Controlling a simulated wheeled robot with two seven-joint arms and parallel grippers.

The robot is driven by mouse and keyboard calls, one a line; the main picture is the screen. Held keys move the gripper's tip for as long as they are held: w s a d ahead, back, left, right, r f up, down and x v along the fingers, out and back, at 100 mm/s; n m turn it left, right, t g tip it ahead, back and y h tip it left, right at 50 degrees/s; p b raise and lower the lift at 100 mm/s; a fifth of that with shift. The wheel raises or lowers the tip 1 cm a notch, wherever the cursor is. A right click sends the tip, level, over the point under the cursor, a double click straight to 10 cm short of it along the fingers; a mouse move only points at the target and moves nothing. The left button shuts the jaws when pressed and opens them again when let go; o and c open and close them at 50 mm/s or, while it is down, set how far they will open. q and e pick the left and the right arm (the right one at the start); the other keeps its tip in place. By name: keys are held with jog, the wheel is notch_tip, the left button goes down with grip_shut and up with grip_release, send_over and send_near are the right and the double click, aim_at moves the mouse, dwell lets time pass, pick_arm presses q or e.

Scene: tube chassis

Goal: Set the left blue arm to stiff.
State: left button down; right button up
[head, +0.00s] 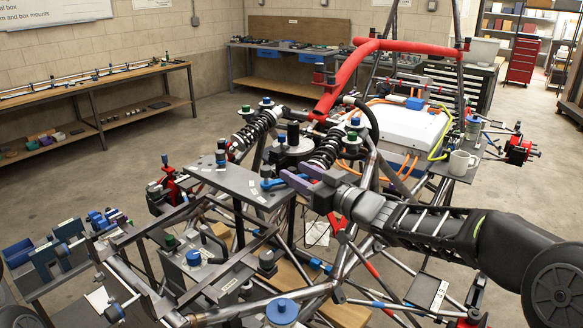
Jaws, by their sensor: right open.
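A blue arm (272,183) lies near the right end of a grey plate (222,178) on the tube chassis. Small labels on the plate are too small to read. My right gripper (294,170) reaches in from the right. Its two purple-grey fingers are apart, with nothing seen between them. The fingertips are just right of the blue arm, and I cannot tell whether they touch it. The blue arm's right end is close to the nearer finger and may be partly hidden. My left gripper is not in view.
Coil-over dampers (325,150) and a black-topped round part (293,135) stand just behind the fingers. Chassis tubes surround the plate.

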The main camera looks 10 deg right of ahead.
jog(key=shift+x, duration=1.35)
grip_shut()
dwell(0.4)
